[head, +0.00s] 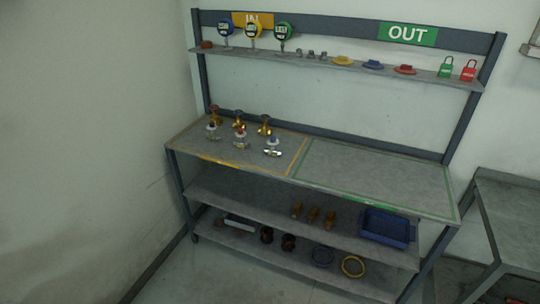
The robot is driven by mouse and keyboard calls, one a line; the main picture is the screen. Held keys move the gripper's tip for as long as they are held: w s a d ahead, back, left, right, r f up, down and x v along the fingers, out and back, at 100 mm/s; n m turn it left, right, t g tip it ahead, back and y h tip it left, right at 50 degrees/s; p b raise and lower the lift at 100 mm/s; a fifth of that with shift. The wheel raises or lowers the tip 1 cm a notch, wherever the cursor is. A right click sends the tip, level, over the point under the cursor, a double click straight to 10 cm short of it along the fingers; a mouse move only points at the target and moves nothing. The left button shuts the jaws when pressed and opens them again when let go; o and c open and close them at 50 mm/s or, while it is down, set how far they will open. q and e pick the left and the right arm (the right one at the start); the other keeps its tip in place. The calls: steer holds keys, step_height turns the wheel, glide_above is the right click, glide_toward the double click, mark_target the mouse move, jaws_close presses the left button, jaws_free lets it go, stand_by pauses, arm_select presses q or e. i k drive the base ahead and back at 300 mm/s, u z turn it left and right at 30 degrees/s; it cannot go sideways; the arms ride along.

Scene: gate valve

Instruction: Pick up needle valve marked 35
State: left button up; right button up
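Several small valves stand in the yellow-outlined left area of the workbench (375,180). The front row holds silvery valves: one at the left with a dark top (213,131), one in the middle with a red top (240,138), and one at the right with a blue and white top (272,148). Behind them stand brass-coloured valves (265,125). Any number markings are too small to read, so I cannot tell which valve is marked 35. Neither of my grippers is in view.
The green-outlined right half of the bench is clear under the OUT sign (408,34). The upper shelf (330,64) holds gauges (282,32), coloured handles and padlocks (468,71). Lower shelves hold a blue crate (387,228), brown parts and rings (353,267). Another table (510,210) stands right.

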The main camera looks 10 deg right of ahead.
mark_target(272, 151)
steer(key=u, duration=0.6)
steer(key=i, duration=1.3)
steer(key=u, duration=0.1)
